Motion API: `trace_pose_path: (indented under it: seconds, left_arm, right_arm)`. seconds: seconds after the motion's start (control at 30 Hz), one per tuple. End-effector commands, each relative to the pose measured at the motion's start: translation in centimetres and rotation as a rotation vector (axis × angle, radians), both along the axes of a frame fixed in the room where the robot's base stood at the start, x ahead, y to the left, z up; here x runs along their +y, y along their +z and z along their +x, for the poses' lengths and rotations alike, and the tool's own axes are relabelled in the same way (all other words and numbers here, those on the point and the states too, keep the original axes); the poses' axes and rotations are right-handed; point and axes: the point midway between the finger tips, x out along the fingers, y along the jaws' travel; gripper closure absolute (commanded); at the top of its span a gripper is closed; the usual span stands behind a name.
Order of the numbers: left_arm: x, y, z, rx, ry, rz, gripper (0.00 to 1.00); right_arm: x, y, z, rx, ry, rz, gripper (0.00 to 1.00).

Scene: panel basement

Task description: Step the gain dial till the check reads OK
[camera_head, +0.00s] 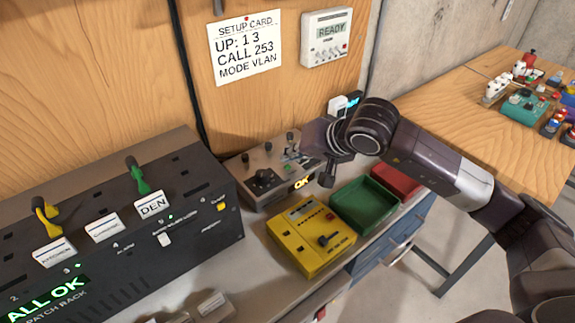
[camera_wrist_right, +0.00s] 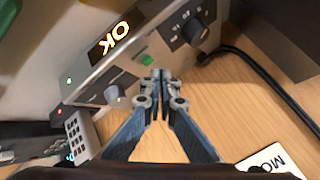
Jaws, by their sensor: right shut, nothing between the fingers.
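A grey-beige desktop unit (camera_head: 253,196) stands at the back of the bench, with a lit display (camera_head: 304,182) that reads OK. The display also shows in the right wrist view (camera_wrist_right: 116,38). A black dial (camera_head: 263,177) sits on the unit's face. The wrist view shows a large dark dial (camera_wrist_right: 190,30), a smaller grey knob (camera_wrist_right: 115,95) and a green button (camera_wrist_right: 147,60). I cannot read which is labelled gain. My right gripper (camera_wrist_right: 159,75) is shut and empty, its tips in front of the unit's face. My left gripper is out of view.
A black patch rack (camera_head: 200,245) reading ALL OK fills the left. A yellow box (camera_head: 296,248) with a knob, a green tray (camera_head: 350,222) and a red tray (camera_head: 392,180) stand at the front. A setup card (camera_head: 247,58) and a READY panel (camera_head: 322,50) hang behind.

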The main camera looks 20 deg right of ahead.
Motion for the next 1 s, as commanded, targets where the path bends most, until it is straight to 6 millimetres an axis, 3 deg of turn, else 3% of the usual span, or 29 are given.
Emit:
trace_pose_path:
  seconds: [0.27, 0.77, 1.0]
  left_arm:
    - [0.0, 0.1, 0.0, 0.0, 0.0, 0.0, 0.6]
    - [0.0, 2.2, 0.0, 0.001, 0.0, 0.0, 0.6]
    - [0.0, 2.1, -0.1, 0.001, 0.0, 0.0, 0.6]
  right_arm:
    - [0.0, 0.3, 0.0, -0.001, -0.001, 0.0, 1.0]
    - [0.0, 4.9, 0.0, -0.002, -0.001, 0.0, 1.0]
    - [0.0, 5.0, 0.0, 0.0, -0.001, 0.001, 1.0]
